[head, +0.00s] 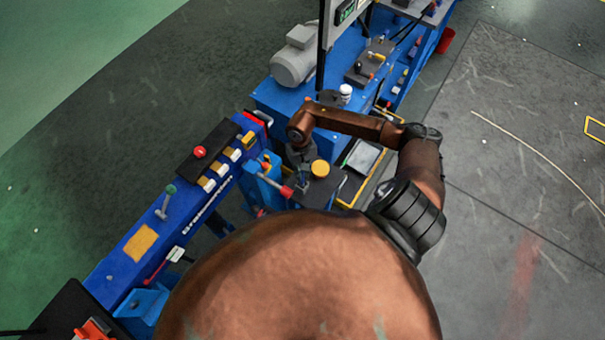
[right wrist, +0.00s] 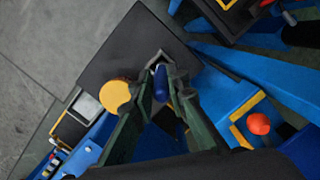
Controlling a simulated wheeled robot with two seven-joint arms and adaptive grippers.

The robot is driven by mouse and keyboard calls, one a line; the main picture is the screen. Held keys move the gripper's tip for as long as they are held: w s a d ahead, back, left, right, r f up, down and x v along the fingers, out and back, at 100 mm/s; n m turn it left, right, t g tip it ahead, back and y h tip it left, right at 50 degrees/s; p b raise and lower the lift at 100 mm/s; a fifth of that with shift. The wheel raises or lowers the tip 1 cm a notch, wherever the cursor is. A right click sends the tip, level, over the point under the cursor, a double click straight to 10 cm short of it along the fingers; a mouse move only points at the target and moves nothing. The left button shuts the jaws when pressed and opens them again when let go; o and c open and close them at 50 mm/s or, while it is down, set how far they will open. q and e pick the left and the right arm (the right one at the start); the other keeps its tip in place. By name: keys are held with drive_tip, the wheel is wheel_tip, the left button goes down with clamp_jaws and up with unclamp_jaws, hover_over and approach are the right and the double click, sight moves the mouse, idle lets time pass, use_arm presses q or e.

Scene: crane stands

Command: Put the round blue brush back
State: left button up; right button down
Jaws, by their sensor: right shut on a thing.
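My right gripper (right wrist: 160,72) is shut on a blue, rounded thing (right wrist: 161,84), which I take to be the round blue brush. Only its blue part shows between the dark fingers; the rest is hidden. In the head view my right gripper (head: 304,174) points down at the dark stand plate (head: 323,190), just left of a yellow round piece. The plate also shows in the right wrist view (right wrist: 125,50). I cannot tell whether the brush touches the plate. My left gripper is not in view.
The yellow round piece (head: 320,168) is close beside the right fingers. A blue bench (head: 190,215) with a red button (head: 199,152) lies to the left. A blue machine with a grey motor (head: 295,62) stands behind. Open floor (head: 520,150) is on the right.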

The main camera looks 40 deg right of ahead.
drive_tip(key=shift+f, duration=0.55)
drive_tip(key=shift+f, duration=0.1)
drive_tip(key=c, duration=1.9)
unclamp_jaws()
drive_tip(key=r, duration=0.4)
drive_tip(key=w+r+b, duration=0.1)
drive_tip(key=r, duration=0.7)
drive_tip(key=shift+w+d+r, duration=0.1)
drive_tip(key=shift+w+d, duration=0.1)
drive_tip(key=shift+d, duration=0.15)
